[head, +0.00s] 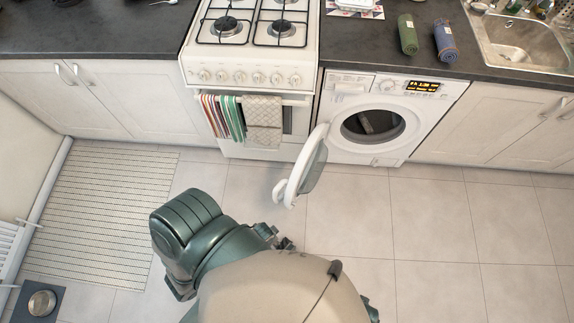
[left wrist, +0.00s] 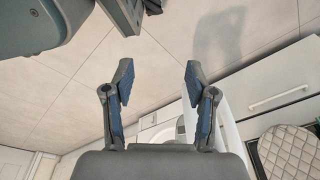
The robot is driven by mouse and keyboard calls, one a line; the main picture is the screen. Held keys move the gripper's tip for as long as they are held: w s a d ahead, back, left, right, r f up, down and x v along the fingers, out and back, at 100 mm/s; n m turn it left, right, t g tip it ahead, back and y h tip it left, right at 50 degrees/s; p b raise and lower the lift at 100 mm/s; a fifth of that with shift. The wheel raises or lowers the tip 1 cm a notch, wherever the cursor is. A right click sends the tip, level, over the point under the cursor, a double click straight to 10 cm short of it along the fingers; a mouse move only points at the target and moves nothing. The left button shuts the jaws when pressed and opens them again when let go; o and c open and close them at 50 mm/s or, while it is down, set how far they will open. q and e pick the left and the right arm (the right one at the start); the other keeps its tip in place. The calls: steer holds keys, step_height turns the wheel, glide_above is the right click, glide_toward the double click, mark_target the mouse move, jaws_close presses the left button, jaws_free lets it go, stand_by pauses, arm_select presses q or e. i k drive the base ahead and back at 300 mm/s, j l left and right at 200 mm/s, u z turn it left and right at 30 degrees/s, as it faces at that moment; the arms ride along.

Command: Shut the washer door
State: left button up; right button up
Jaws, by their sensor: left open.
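The white washer (head: 364,116) stands under the counter, right of the stove. Its round door (head: 308,163) is swung wide open into the room, hinged on the left of the dark drum opening (head: 373,126). My left gripper (left wrist: 160,68) shows in the left wrist view with its two blue-padded fingers apart and nothing between the tips. White curved surfaces (left wrist: 228,140) show behind its fingers; I cannot tell for sure whether they are the door. In the head view my own body and arm fill the bottom middle, and the left fingers cannot be made out. My right gripper is not in view.
The stove (head: 249,77) with hanging striped towel and quilted cloth (head: 264,122) stands left of the washer. The quilted cloth also shows in the left wrist view (left wrist: 288,152). A striped mat (head: 105,210) lies left. Tiled floor right of the door (head: 430,215) is clear.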

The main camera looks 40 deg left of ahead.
mark_target(307, 160)
steer(key=j+z, duration=0.1)
steer(key=j, duration=0.35)
steer(key=k+j, duration=0.15)
steer(key=j, duration=0.25)
steer(key=j+z, duration=0.15)
steer(key=j, duration=0.25)
steer(key=k+j, duration=0.15)
steer(key=j, duration=0.25)
steer(key=k+j+z, duration=0.15)
steer(key=j, duration=0.3)
steer(key=j+u, duration=0.15)
steer(key=j, duration=1.15)
